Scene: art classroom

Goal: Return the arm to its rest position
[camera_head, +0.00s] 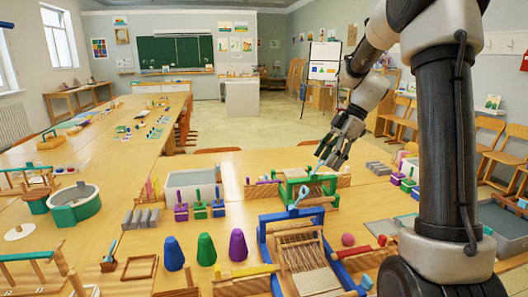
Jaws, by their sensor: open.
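My gripper (332,158) hangs on my raised, bent arm at the right of centre. It points down over the table (230,165) and is open. A small green frame (290,193) with a light blue piece sits just below and left of the fingertips. A thin light blue stick (319,167) shows beside the fingertips; I cannot tell whether it touches them.
A blue loom frame (263,238), blue, green and purple cones (206,249), a pink ball (348,239) and a grey tray (195,185) crowd the near table. Chairs (489,135) line the right wall. Open floor (265,130) lies beyond.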

